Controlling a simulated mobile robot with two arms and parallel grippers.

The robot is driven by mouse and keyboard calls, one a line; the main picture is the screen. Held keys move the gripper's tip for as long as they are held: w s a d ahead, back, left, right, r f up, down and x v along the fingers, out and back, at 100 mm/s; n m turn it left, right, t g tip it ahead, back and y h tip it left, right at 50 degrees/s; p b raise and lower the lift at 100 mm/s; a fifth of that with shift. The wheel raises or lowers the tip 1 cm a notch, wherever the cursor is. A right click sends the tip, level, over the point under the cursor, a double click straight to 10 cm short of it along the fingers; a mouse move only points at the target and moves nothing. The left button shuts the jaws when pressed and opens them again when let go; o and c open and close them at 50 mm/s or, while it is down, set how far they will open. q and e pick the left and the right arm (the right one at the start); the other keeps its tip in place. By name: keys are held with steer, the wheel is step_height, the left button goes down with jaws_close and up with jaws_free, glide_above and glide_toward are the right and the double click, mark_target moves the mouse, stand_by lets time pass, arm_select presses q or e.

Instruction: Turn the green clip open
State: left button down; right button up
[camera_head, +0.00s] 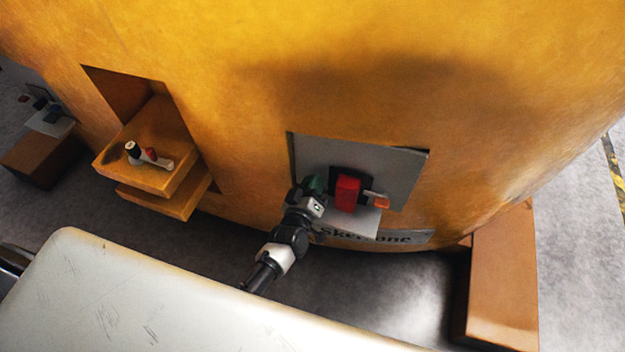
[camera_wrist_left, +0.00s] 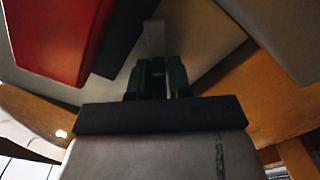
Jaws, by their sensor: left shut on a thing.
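The green clip (camera_head: 313,184) is on the grey recessed panel of the yellow machine in the head view, left of a red block. It is mostly hidden by my left gripper (camera_head: 311,191), which reaches up to it from below. In the left wrist view, the dark fingers of my left gripper (camera_wrist_left: 158,82) are closed around the clip's dark green end. A grey strip (camera_wrist_left: 154,38) runs on from between the fingertips towards the panel. The clip's exact angle cannot be told. My right gripper is not in view.
The red block (camera_head: 348,192) on a black backing is close beside the left gripper, and also shows in the wrist view (camera_wrist_left: 55,38). A grey lever with an orange end (camera_head: 381,203) is to its right. Brown boxes (camera_head: 503,275) and a yellow step (camera_head: 150,178) flank the panel.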

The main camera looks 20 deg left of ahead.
arm_select(q)
steer(key=m+p, duration=0.1)
steer(key=m, duration=0.3)
steer(key=shift+m+p, duration=0.4)
steer(key=shift+m, duration=1.4)
steer(key=c, duration=1.2)
jaws_free()
steer(key=shift+o, duration=0.2)
steer(key=s, duration=1.1)
steer(key=shift+a+p, duration=0.2)
steer(key=shift+p, duration=0.1)
steer(key=shift+w, duration=0.1)
